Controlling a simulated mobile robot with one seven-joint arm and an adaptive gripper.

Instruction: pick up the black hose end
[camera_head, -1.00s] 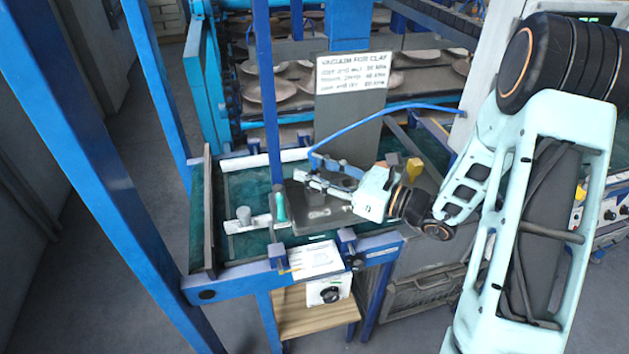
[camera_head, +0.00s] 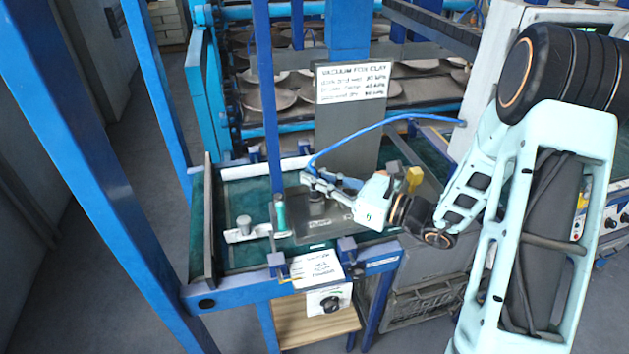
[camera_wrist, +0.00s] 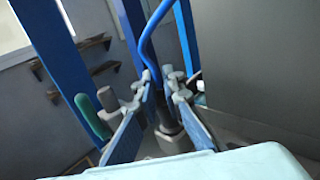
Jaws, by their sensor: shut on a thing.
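My gripper (camera_head: 312,181) reaches in from the right over the green table, its fingers closed around the hose end. The black hose end (camera_wrist: 168,122) shows between the two fingers in the wrist view, where the gripper (camera_wrist: 163,88) has one finger on each side. In the head view the black hose end (camera_head: 316,195) hangs just under the fingertips, partly hidden by them. It is over the grey plate (camera_head: 315,226); I cannot tell whether it touches it. The blue hose (camera_head: 350,132) rises from the fingertips and arcs to the right.
A teal-green handle (camera_head: 280,213) and a grey knob (camera_head: 243,222) stand left of the plate. A blue post (camera_head: 268,100) rises close behind the gripper. A sign (camera_head: 352,82) stands behind. A yellow part (camera_head: 414,177) is near my wrist. A control box (camera_head: 328,299) hangs at the front.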

